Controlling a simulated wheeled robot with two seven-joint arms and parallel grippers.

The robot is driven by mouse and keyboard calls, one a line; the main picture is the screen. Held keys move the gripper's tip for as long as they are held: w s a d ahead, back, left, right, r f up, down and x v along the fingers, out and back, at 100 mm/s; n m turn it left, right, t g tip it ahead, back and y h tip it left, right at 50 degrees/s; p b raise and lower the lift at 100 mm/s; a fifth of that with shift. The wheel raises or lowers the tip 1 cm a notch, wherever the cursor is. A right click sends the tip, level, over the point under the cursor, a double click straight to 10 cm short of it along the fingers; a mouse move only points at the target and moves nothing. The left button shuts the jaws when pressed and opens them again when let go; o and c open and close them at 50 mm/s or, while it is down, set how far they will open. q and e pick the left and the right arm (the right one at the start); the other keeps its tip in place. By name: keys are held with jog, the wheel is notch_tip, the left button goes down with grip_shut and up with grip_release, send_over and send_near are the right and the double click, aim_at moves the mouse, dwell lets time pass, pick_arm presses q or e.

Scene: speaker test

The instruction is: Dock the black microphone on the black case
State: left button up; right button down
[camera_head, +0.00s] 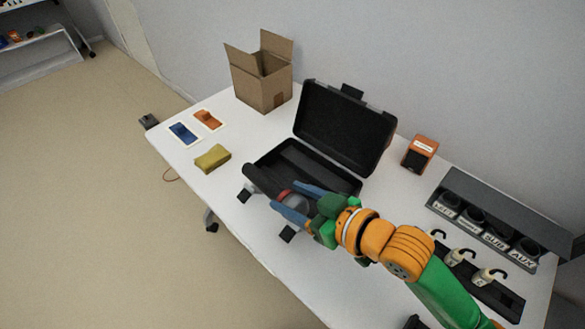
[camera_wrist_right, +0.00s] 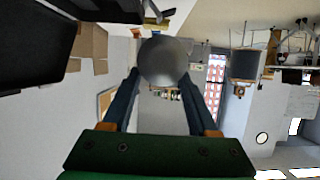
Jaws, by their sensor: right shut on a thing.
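The black case (camera_head: 345,128) stands open on the white table, its lid leaning back and its dark lined base (camera_head: 318,172) facing up. My right gripper (camera_head: 286,195) is shut on the black microphone (camera_head: 262,181), whose red ring and grey round head lie between the blue fingers. The microphone's dark handle points to the upper left, at the case's front edge; I cannot tell whether it touches the case. In the right wrist view the grey microphone head (camera_wrist_right: 165,62) shows between the fingers (camera_wrist_right: 160,85). My left gripper is not in view.
A cardboard box (camera_head: 263,85) stands behind, left of the case. A yellow sponge-like block (camera_head: 212,158) and blue and orange items on cards (camera_head: 183,132) lie at left. An orange-black device (camera_head: 419,154) and a labelled rack (camera_head: 490,222) are at right. The front-left table is clear.

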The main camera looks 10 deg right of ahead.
jog(key=shift+w+d+f, duration=0.15)
jog(key=shift+w, duration=0.1)
jog(key=w+d+f+b, duration=0.1)
jog(key=w+d+f, duration=0.1)
jog(key=w+f, duration=0.1)
jog(key=w+d+f+b, duration=0.2)
jog(key=w+d+f, duration=0.1)
jog(key=w+d+f+b, duration=0.1)
jog(key=w+d+f, duration=0.2)
jog(key=shift+w+f, duration=0.15)
jog(key=shift+w, duration=0.25)
notch_tip(320, 180, down, 3)
jog(key=shift+w+r+b, duration=0.1)
jog(key=shift+r+b, duration=0.05)
jog(key=shift+b, duration=0.15)
jog(key=shift+f, duration=0.25)
jog(key=shift+c, duration=0.8)
grip_release()
